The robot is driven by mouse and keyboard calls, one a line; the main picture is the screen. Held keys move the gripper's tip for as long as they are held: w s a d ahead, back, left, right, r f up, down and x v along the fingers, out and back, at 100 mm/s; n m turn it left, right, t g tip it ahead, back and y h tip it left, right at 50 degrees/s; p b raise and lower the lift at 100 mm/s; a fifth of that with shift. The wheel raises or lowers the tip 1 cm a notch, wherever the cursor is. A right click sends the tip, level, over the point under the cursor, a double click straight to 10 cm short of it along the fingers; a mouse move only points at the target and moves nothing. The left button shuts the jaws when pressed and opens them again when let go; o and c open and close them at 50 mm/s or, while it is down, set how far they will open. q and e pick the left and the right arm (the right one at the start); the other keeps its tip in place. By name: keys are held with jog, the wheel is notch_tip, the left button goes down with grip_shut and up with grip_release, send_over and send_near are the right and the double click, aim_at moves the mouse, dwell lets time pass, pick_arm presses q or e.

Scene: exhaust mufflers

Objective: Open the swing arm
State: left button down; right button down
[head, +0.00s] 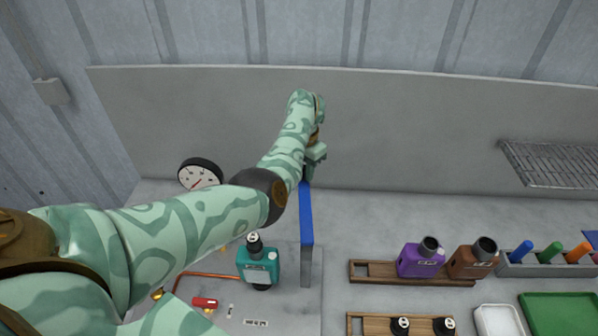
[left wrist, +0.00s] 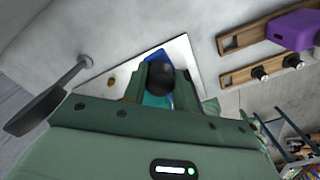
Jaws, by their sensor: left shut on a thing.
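The swing arm (head: 306,215) shows in the head view as a blue-topped bar with a grey side, running from under my left gripper toward the viewer. My left gripper (head: 312,165) is at its far end, reached over by my left arm. In the left wrist view, the fingers of my left gripper (left wrist: 161,88) are shut around a round black knob (left wrist: 160,76), with a bit of the blue bar (left wrist: 155,55) behind it. In the head view the knob is hidden by the gripper. My right gripper is not in view.
A teal muffler (head: 259,266) stands left of the bar, near a copper pipe and a red part (head: 205,303). A round gauge (head: 200,174) stands behind my forearm. Purple (head: 420,259) and brown (head: 470,262) mufflers sit on a wooden rack at right. A wall closes the back.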

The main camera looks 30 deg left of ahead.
pick_arm(q)
jog(key=shift+w+d+r+m, duration=0.15)
jog(key=shift+w+d+m, duration=0.15)
jog(key=shift+d, duration=0.05)
jog(key=c, duration=1.1)
grip_release()
jog(key=shift+s, duration=0.1)
notch_tip(320, 180, up, 16)
jog(key=p, duration=0.3)
